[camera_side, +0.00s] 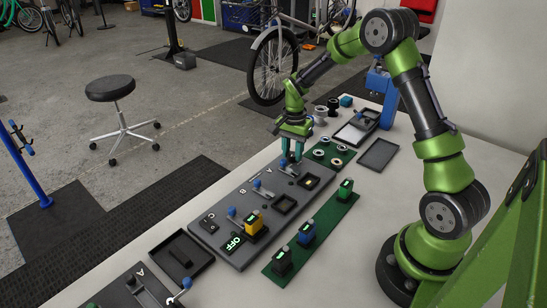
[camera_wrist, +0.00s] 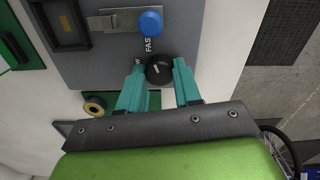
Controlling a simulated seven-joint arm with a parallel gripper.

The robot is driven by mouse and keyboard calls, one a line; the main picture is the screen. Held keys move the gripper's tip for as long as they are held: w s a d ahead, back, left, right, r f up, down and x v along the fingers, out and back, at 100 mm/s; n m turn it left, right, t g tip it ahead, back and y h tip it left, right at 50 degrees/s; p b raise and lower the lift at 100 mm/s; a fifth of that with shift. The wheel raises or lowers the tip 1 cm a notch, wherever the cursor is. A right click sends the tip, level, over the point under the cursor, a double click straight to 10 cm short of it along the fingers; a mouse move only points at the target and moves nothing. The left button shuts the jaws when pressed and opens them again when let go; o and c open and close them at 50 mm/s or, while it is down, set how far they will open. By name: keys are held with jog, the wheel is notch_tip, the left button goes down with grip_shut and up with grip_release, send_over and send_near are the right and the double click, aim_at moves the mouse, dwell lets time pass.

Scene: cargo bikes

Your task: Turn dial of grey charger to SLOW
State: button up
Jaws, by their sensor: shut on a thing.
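The grey charger panel (camera_side: 240,215) lies on the white bench, with letters A, B and C along it. In the wrist view, a black round dial (camera_wrist: 159,69) with a white pointer mark sits at the edge of the grey charger (camera_wrist: 90,67). My gripper (camera_wrist: 160,75) is shut on this dial, one teal finger on each side. The letters FAS show above the dial, and a W shows beside the left finger; the rest of the labels is hidden. I cannot tell exactly where the pointer aims. In the side view my gripper (camera_side: 291,160) is at the panel's far end, hiding the dial.
A blue-knobbed slide (camera_wrist: 151,22) is close above the dial. Dark trays (camera_side: 180,256) and (camera_side: 378,154) another tray lie on the bench. A green strip (camera_side: 325,215) holds several display blocks. A green mat (camera_side: 330,153) with rings lies beyond the panel.

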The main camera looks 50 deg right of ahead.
aim_at(292, 153)
jog(key=n, duration=0.6)
jog(key=shift+n, duration=0.3)
jog(key=n, duration=0.3)
jog(key=shift+n, duration=2.1)
jog(key=o, duration=1)
jog(key=shift+o, duration=0.2)
notch_tip(292, 153, up, 17)
